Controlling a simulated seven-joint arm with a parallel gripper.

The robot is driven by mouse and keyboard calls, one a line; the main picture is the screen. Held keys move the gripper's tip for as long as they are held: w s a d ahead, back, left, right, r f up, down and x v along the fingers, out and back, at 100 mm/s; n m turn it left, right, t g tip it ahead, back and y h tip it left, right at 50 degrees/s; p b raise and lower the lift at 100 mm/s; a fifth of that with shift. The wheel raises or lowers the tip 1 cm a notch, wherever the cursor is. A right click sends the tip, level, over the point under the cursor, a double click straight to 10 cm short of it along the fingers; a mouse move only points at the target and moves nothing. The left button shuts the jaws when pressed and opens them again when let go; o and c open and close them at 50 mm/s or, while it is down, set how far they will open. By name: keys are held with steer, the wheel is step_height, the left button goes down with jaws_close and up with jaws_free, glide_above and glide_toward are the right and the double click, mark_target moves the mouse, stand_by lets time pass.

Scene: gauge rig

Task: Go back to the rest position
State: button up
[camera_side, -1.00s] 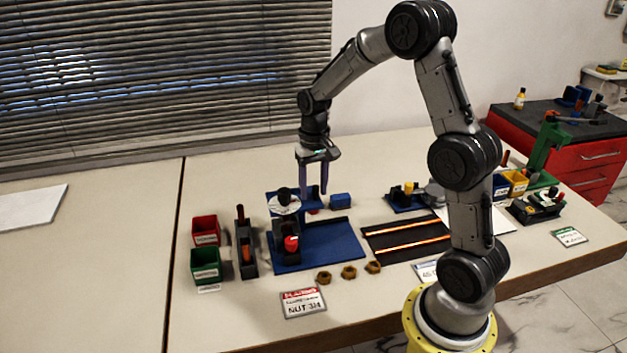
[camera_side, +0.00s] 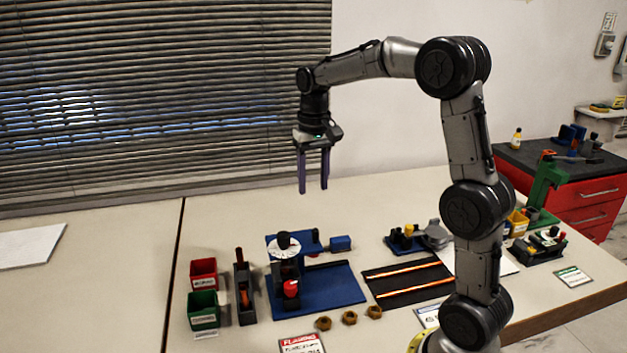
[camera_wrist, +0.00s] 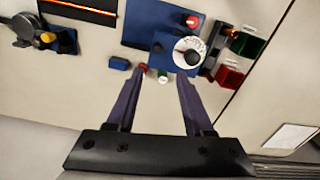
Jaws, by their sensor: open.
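My gripper (camera_side: 313,188) is open and empty, with its two purple fingers pointing down, well above the table in the side view. In the wrist view the fingers (camera_wrist: 156,90) are spread apart with nothing between them but the bench below. The blue gauge rig (camera_side: 335,288) lies below my gripper, with its white dial (camera_side: 284,247) and red knob (camera_side: 291,288) in view. The dial also shows in the wrist view (camera_wrist: 187,46).
A red bin (camera_side: 203,273) and a green bin (camera_side: 203,314) stand at the left. Several brass nuts (camera_side: 349,317) lie in front of the rig. A small blue block (camera_side: 340,243) sits behind it. A black mat with orange strips (camera_side: 410,281) lies to the right. Air around my gripper is clear.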

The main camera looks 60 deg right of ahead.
steer(key=s+a+r+n+t, duration=0.3)
steer(key=s+a+r, duration=0.5)
steer(key=s+a, duration=0.15)
steer(key=s+a+f+n+t, duration=0.1)
steer(key=s+a+f+n, duration=0.1)
steer(key=s+f, duration=0.2)
steer(key=s+a+f+n+t, duration=0.1)
steer(key=s+a+f+n, duration=0.1)
steer(key=s, duration=0.6)
steer(key=shift+a+f, duration=0.45)
steer(key=shift+f, duration=0.4)
